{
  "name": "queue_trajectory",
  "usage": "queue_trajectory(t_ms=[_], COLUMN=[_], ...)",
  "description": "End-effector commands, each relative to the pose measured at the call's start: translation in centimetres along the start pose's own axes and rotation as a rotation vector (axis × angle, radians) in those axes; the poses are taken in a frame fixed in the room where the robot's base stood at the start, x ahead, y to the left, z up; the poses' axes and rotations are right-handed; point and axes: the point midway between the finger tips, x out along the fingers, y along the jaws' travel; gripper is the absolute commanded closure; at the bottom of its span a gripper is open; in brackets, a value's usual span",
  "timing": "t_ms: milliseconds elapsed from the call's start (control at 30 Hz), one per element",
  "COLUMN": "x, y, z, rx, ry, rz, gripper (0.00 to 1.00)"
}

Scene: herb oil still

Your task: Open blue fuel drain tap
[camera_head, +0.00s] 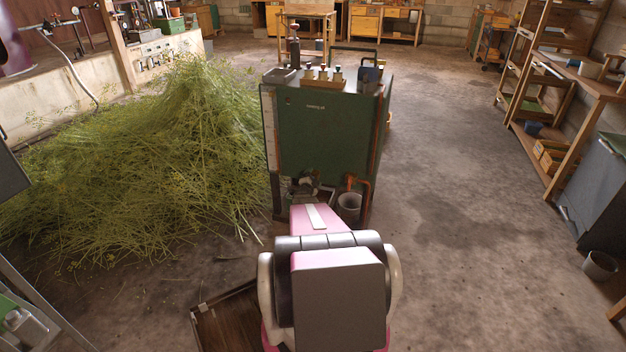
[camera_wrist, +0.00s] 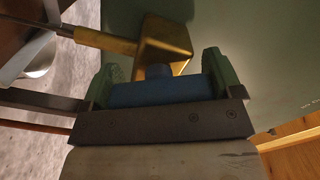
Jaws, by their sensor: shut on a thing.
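A blue tap handle (camera_wrist: 160,91) sits crosswise between the two green fingers of my gripper (camera_wrist: 165,88) in the wrist view. My gripper is shut on it. Behind the handle, a brass tap body (camera_wrist: 165,42) with a thin brass pipe joins a green surface. In the head view, my pink and grey arm reaches toward the low front of a dark green tank (camera_head: 325,135). The arm hides part of the area below the tank, and I cannot make out the blue handle there.
A grey bucket (camera_head: 349,205) stands under the tank's right side, near a copper pipe (camera_head: 363,190). A large heap of cut herbs (camera_head: 150,165) lies close on the left. Shelves (camera_head: 570,85) line the right. The floor (camera_head: 470,200) between is clear.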

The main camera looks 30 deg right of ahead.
Motion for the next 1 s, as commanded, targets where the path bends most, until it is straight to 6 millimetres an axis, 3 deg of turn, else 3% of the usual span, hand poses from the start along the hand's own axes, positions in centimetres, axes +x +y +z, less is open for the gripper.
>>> queue_trajectory(t_ms=[500, 1000], x=[-0.11, -0.11], y=[0.35, 0.44], z=[0.06, 0.1], rx=[0.424, 0.573], ry=[-0.001, -0.001], rz=[0.002, 0.003], gripper=[0.39, 0.38])
